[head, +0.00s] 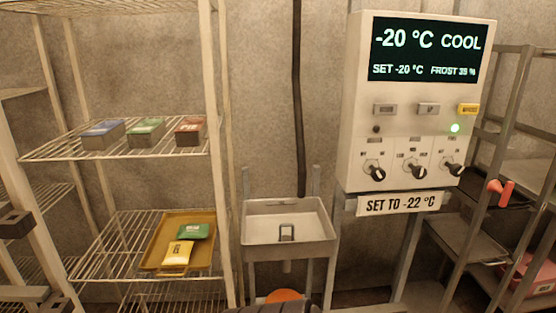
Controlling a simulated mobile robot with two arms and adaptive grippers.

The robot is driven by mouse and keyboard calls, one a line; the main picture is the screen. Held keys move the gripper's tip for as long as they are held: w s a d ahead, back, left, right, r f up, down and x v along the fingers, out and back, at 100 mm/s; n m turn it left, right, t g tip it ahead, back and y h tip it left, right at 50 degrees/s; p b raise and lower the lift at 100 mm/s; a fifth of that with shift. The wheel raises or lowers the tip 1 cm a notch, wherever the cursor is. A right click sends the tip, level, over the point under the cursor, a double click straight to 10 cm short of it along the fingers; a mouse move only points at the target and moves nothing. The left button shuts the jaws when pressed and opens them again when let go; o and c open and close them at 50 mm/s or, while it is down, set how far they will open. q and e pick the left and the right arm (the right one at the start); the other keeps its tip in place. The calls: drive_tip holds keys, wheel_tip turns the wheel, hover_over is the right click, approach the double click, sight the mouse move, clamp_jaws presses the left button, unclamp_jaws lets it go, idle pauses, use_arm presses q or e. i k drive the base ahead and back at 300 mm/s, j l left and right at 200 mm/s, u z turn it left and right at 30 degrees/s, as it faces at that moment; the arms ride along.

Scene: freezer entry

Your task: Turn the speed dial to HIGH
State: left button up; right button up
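A pale control box (364,100) hangs on the wall at the right in the head view. Its dark screen (424,53) reads -20 °C, COOL, SET -20 °C and FROST 35 %. Along its bottom are three black dials: a left dial (374,172), a middle dial (416,171) and a right dial (452,169). Their labels are too small to read, so I cannot tell which one is the speed dial or its setting. A green light (455,128) glows above the right dial. I cannot make out either of my grippers in this view.
A sign below the box (402,203) reads SET TO -22 °C. A metal sink (289,246) stands left of it. A wire rack (120,153) at the left holds small boxes and a yellow tray (153,258). Another rack with a red handle (501,192) stands right.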

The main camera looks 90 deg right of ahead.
sight(419, 172)
drive_tip(key=z, duration=3.7)
